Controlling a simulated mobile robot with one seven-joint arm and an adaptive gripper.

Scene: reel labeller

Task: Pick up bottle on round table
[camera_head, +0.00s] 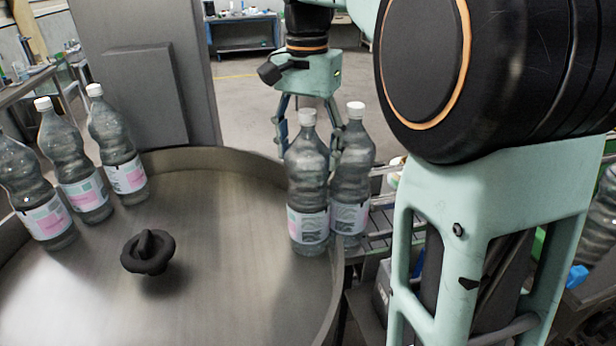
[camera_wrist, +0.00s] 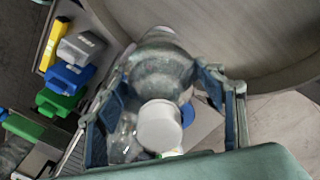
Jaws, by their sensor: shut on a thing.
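A clear bottle (camera_head: 308,182) with a white cap and pink-white label stands upright at the right edge of the round table (camera_head: 215,290). My gripper (camera_head: 308,145) reaches it from behind, with one finger on each side of its upper body. In the wrist view the bottle (camera_wrist: 162,70) is between the two fingers (camera_wrist: 160,88), its white cap close to the camera. A second similar bottle (camera_head: 352,175) stands just right of and behind the held one, partly hidden by it. Whether the held bottle's base touches the table is unclear.
Several similar bottles (camera_head: 85,180) stand at the table's left side. A black knob (camera_head: 148,252) rises at the table's centre, and a raised rim (camera_head: 230,160) runs around it. A grey panel (camera_head: 145,90) stands behind. Coloured bins (camera_wrist: 65,75) lie beyond the table.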

